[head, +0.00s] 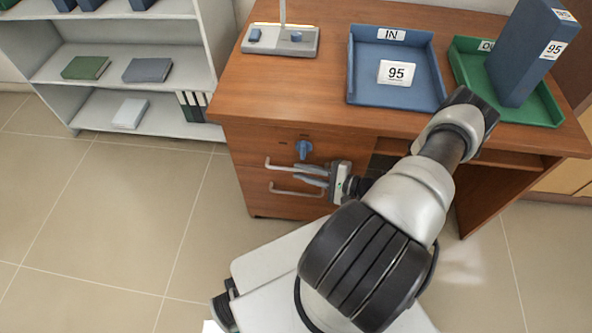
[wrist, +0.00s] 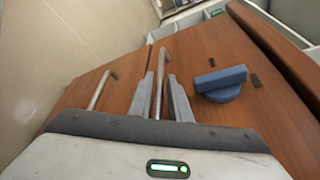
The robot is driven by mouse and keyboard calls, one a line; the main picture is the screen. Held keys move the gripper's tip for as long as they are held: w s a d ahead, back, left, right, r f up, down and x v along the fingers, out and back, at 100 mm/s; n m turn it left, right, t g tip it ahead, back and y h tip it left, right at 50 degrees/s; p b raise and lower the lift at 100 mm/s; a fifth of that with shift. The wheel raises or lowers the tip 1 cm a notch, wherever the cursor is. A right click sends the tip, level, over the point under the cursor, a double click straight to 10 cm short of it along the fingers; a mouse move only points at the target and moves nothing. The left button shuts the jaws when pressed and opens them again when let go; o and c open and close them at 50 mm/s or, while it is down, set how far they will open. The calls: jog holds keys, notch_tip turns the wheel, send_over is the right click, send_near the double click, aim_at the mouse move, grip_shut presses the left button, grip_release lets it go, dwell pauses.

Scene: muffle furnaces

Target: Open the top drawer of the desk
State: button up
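The wooden desk (head: 340,60) has a column of drawers at its left side. The top drawer (head: 258,145) looks closed, with a blue knob (head: 304,149) and a bar handle (head: 279,166) on its front. My gripper (head: 312,174) is at this handle, below the knob. In the wrist view, the handle bar (wrist: 163,58) runs between the two fingers of my gripper (wrist: 161,80). A gap shows beside the bar, so the fingers look open around it. The blue knob (wrist: 221,82) is to the right of the fingers.
A lower drawer handle (head: 295,191) sits just below my gripper. On the desk are a blue tray (head: 365,65), a green tray (head: 535,105) with a blue binder (head: 525,60), and a grey lamp base (head: 280,40). A white shelf (head: 110,60) stands left; floor in front is clear.

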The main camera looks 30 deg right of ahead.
jog(key=shift+x, duration=1.45)
jog(key=shift+c, duration=0.4)
grip_shut()
jog(key=shift+s, duration=0.1)
